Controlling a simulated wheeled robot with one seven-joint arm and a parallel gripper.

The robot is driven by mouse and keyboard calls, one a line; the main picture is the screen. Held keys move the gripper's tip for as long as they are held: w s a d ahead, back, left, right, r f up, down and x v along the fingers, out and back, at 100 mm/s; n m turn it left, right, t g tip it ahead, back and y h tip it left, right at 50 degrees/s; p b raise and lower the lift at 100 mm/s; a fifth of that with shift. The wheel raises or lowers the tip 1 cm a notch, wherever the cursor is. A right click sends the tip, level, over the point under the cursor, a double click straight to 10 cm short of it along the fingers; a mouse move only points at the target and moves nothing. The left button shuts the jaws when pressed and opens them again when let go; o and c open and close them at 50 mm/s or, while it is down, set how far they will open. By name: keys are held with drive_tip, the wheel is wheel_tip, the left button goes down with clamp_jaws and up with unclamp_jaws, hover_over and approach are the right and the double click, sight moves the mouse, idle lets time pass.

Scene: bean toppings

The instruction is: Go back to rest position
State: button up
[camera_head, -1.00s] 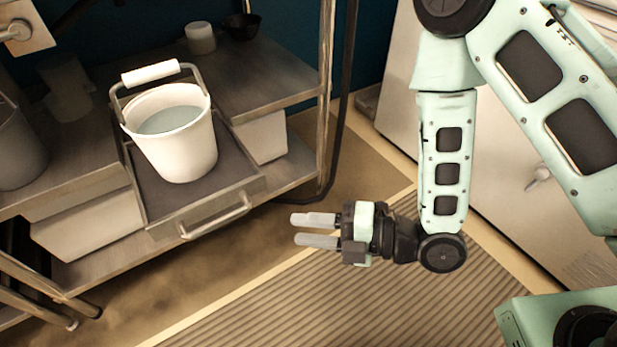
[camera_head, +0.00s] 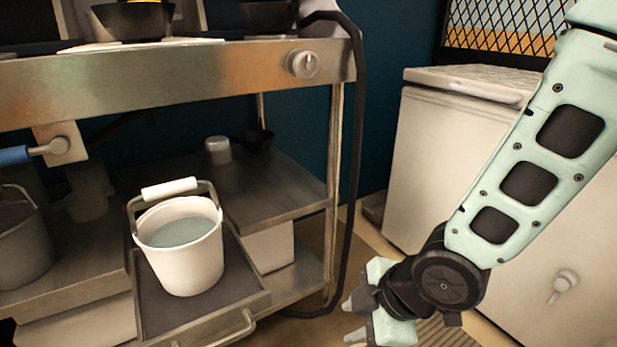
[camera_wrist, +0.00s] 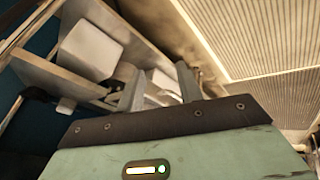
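My gripper (camera_head: 352,318) is low in the head view, right of the cart and apart from everything. Its two grey fingertips are spread with nothing between them. In the wrist view the fingers (camera_wrist: 158,88) also stand apart and empty. A white bucket (camera_head: 190,262) with liquid in it and a raised white handle grip stands upright on a pulled-out dark drawer tray (camera_head: 150,308) of the metal cart.
The cart's upper worktop (camera_head: 200,80) with a knob and dark bowls is at the upper left. A white chest cabinet (camera_head: 445,150) stands on the right. A black hose (camera_head: 357,150) hangs beside the cart. A grey bucket (camera_head: 22,245) is at the far left.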

drive_tip(key=s+d+r+m+g+h+p, duration=0.1)
drive_tip(key=s+d+r+m+g+h, duration=0.15)
drive_tip(key=s+r+m, duration=0.3)
drive_tip(key=s+d+r+m+g+h+p, duration=0.1)
drive_tip(key=s+d+r+m+h, duration=0.1)
drive_tip(key=s+d+r+m, duration=0.3)
wheel_tip(320, 180, up, 30)
drive_tip(key=s+p, duration=0.1)
drive_tip(key=p, duration=2.8)
drive_tip(key=shift+a+f, duration=0.2)
drive_tip(key=shift+a, duration=0.2)
